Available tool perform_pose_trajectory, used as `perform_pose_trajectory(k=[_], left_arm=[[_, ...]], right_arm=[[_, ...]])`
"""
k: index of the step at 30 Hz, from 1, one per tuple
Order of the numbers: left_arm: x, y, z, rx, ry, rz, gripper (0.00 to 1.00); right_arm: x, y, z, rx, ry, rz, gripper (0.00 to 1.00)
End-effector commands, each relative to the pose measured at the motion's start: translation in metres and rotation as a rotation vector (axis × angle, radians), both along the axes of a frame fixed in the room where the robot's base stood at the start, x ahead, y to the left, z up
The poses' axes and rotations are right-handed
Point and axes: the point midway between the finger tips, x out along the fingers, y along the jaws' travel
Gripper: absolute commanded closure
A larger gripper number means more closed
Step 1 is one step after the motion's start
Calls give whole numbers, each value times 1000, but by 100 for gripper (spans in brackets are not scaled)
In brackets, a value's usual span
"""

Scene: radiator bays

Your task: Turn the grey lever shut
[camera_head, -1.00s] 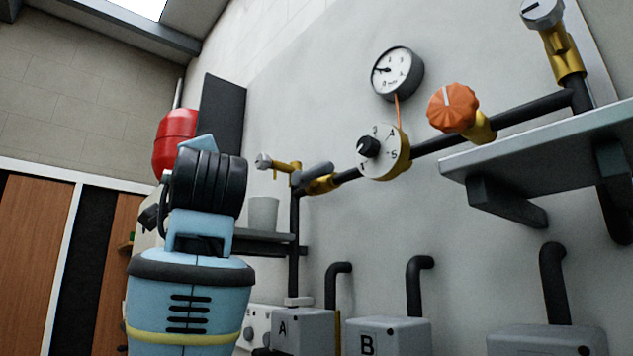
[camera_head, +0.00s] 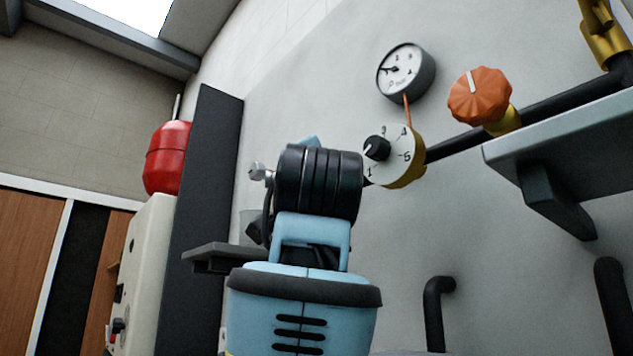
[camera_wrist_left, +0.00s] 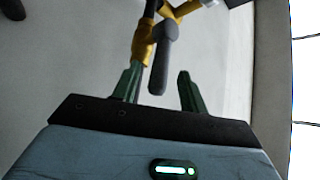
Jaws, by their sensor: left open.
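The grey lever (camera_wrist_left: 160,62) is a rounded dark-grey handle on a brass valve (camera_wrist_left: 143,42), seen in the left wrist view. My left gripper (camera_wrist_left: 158,73) has two green fingers, apart and open. The lever's free end reaches down between them in the picture; I see a gap on both sides and cannot tell its depth. In the head view my own left arm hides the lever and the fingers. My right gripper is not in view.
An orange knob (camera_head: 480,95), a numbered dial (camera_head: 393,158) and a pressure gauge (camera_head: 405,70) are right of my arm. A grey shelf (camera_head: 570,140) juts out at right. A dark upright panel (camera_head: 200,200), a small dark shelf (camera_head: 215,252) and a red vessel (camera_head: 167,158) are left.

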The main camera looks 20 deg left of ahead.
Motion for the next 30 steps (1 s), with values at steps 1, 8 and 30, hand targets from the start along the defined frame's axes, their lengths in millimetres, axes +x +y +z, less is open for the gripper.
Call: perform_pose_trajectory(k=[1, 8, 30], left_arm=[[6, 2, 4, 1, 0, 3, 57], [30, 9, 15, 1, 0, 2, 57], [44, 13, 20, 0, -1, 0, 80]], right_arm=[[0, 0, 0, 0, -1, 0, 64], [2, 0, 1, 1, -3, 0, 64], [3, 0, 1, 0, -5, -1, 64]])
